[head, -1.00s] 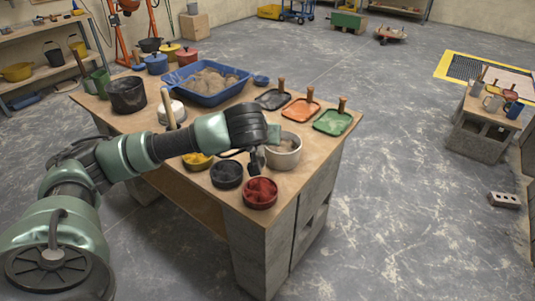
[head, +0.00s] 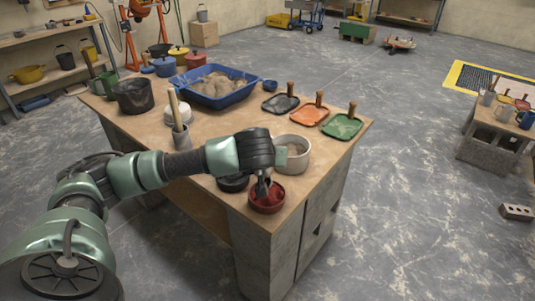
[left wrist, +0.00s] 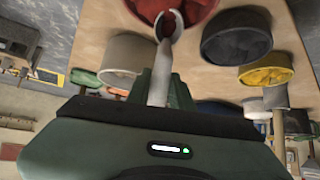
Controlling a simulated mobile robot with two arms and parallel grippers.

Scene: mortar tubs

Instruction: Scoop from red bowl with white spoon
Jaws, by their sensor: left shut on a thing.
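The red bowl (head: 279,207) with red contents stands near the front corner of the workbench. My left gripper (head: 263,188) is right over it, pointing down. In the left wrist view the gripper is shut on the handle of the white spoon (left wrist: 160,75). The spoon's head lies at the near part of the red bowl (left wrist: 200,10), over or in its opening. I cannot tell whether it touches the contents. In the head view the gripper mostly hides the spoon. My right gripper is not in view.
A pale pot (head: 305,156) stands just behind the red bowl. A black bowl (head: 232,185) is close on its left, partly hidden by my arm. The left wrist view also shows a yellow bowl (left wrist: 266,76). A blue tub (head: 213,97) and several small trays stand farther back.

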